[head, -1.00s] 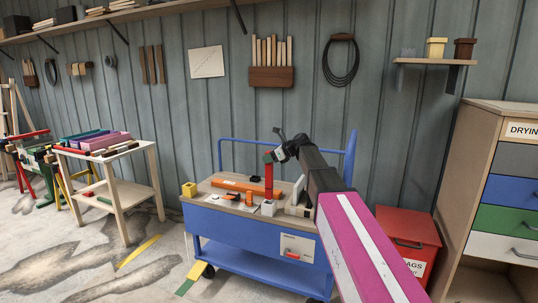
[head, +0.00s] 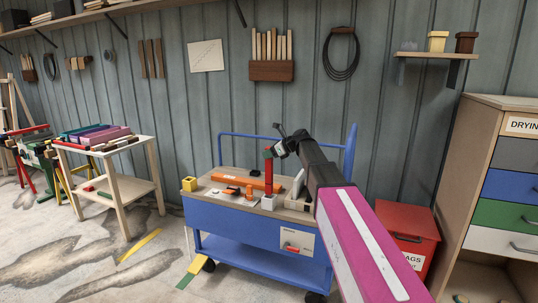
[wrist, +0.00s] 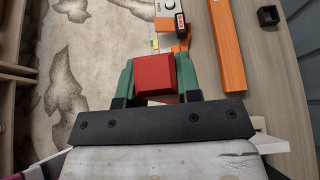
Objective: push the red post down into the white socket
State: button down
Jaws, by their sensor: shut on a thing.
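The red post (head: 268,176) stands upright on the blue cart's top in the head view. Its lower end meets the white socket (head: 268,203); how deep it sits cannot be told. My gripper (head: 269,153) is at the post's upper end, reaching in from the right. In the wrist view, the green fingers of my gripper (wrist: 155,76) are shut on both sides of the red post's square top (wrist: 155,73). The socket is mostly hidden below the post and gripper there.
The orange bar also shows in the wrist view (wrist: 229,50). A red bin (head: 407,232) stands right of the cart.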

aim_at(272, 165)
jog(key=shift+f, duration=3.4)
dwell(0.5)
jog(key=c, duration=0.7)
grip_release()
jog(key=shift+c, duration=0.2)
jog(key=v, duration=1)
jog(key=shift+d, duration=0.35)
jog(key=shift+s, duration=0.1)
jog(key=s+d+f+n+g+h, duration=0.1)
jog(key=s+d+f+n+h, duration=0.2)
jog(key=s+f, duration=0.7)
jog(key=s+d+f+n+g+h, duration=0.1)
jog(key=s+d+f+n+h, duration=0.3)
jog(key=s+f+n, duration=0.6)
jog(key=s+d+f+n+g+h, duration=0.2)
jog(key=s+d+f+n+h, duration=0.2)
jog(key=s+d+f+n, duration=0.3)
jog(key=s+f+n, duration=0.2)
jog(key=s+f, duration=0.1)
jog(key=f, duration=0.1)
jog(key=shift+s+d+f, duration=0.3)
jog(key=shift+s, duration=0.1)
